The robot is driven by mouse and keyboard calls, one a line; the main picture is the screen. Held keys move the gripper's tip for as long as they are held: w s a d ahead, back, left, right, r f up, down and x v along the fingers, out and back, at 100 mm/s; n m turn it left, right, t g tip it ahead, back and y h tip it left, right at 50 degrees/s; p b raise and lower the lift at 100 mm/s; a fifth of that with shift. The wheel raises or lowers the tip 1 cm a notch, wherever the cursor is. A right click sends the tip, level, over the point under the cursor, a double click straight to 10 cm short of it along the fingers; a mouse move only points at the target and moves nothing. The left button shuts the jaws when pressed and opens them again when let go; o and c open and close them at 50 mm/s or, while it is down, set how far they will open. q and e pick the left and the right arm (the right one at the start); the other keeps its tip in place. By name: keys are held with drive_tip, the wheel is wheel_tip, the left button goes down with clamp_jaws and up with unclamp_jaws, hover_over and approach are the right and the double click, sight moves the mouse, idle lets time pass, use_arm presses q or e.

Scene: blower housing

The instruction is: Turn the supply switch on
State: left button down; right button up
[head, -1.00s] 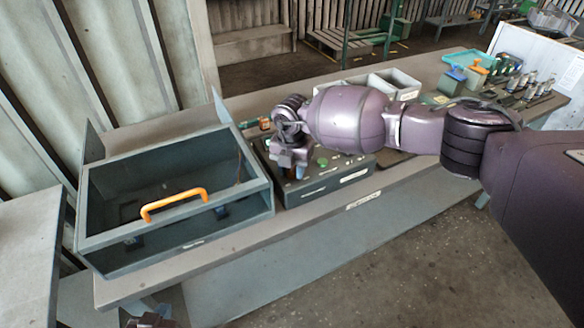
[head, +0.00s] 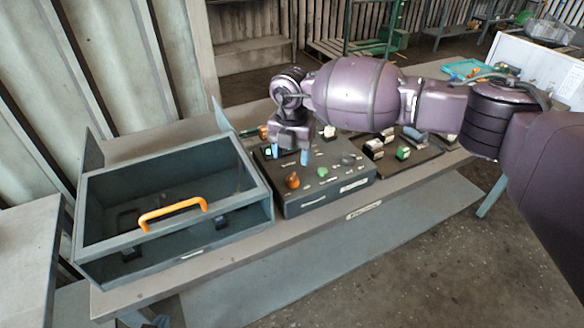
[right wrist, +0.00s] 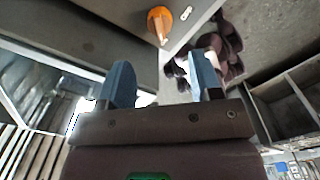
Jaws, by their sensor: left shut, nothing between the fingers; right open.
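A grey control box (head: 330,196) stands on the bench in the head view. On its top are an orange knob (head: 292,180), a green button (head: 322,171) and other small controls. Its labels are too small to read, so I cannot tell which control is the supply switch. My right gripper (head: 290,156) is open and empty, its blue fingertips pointing down over the box's back left part, behind the orange knob. My left gripper (head: 160,321) is barely visible at the bottom edge, shut.
An open grey housing (head: 232,232) with an orange handle (head: 172,212) stands left of the control box. A dark board with small blocks (head: 403,152) lies to the right. My right arm hides part of the bench behind. The bench's front edge is clear.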

drive_tip(key=shift+r, duration=1.35)
